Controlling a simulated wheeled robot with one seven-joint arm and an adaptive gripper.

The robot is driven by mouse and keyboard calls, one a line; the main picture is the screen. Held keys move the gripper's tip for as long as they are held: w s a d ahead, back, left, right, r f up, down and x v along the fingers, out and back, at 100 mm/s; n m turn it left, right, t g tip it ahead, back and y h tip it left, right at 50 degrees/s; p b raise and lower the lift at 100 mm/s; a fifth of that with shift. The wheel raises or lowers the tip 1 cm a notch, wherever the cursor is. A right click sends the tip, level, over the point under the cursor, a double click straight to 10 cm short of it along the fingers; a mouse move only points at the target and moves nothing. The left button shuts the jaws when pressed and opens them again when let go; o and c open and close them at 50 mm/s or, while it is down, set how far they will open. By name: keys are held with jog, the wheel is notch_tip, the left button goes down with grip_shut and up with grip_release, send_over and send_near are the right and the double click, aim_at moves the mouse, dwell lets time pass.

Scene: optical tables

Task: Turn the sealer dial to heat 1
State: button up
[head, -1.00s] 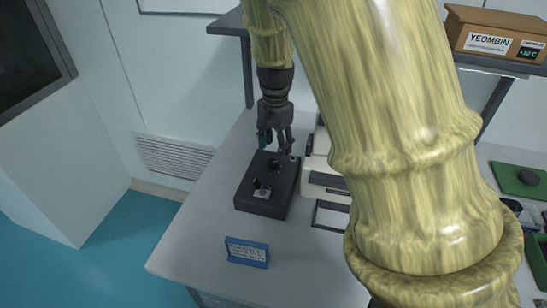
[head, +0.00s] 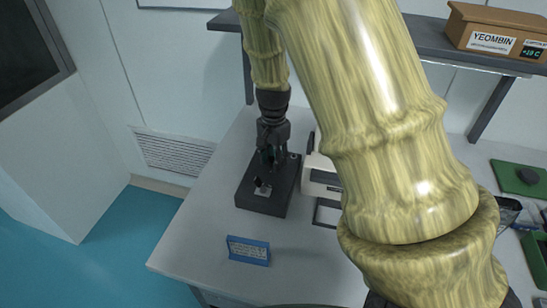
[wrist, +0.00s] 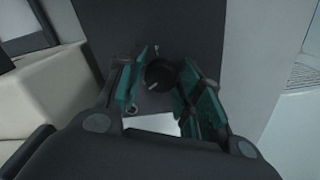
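The sealer control box (head: 248,197) is a dark box on the table in the head view. A front control with a small white plate (head: 262,191) shows on its top. My gripper (head: 271,163) points down over the rear part of the box and hides what is there. In the wrist view a round black dial (wrist: 160,74) with a white pointer line lies between the two teal-padded fingers of my gripper (wrist: 161,82). The fingers are apart, one on each side; a gap shows at the left finger, and I cannot tell whether the right one touches.
A cream machine (head: 322,173) stands close to the right of the box; it also shows at the left of the wrist view (wrist: 45,92). A blue sign (head: 248,251) stands in front. The shelf (head: 425,42) behind holds a cardboard box (head: 495,29).

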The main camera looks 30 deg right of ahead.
jog(key=c, duration=0.5)
jog(key=shift+n, duration=0.3)
jog(key=shift+o, duration=0.2)
jog(key=n+p, duration=0.3)
jog(key=n, duration=0.2)
jog(key=shift+r, duration=0.1)
jog(key=n+p, duration=0.1)
jog(key=n, duration=0.5)
jog(key=shift+p, duration=0.4)
jog(key=shift+c, duration=0.2)
jog(key=shift+o, duration=0.2)
jog(key=shift+n, duration=0.3)
jog(key=o, duration=1)
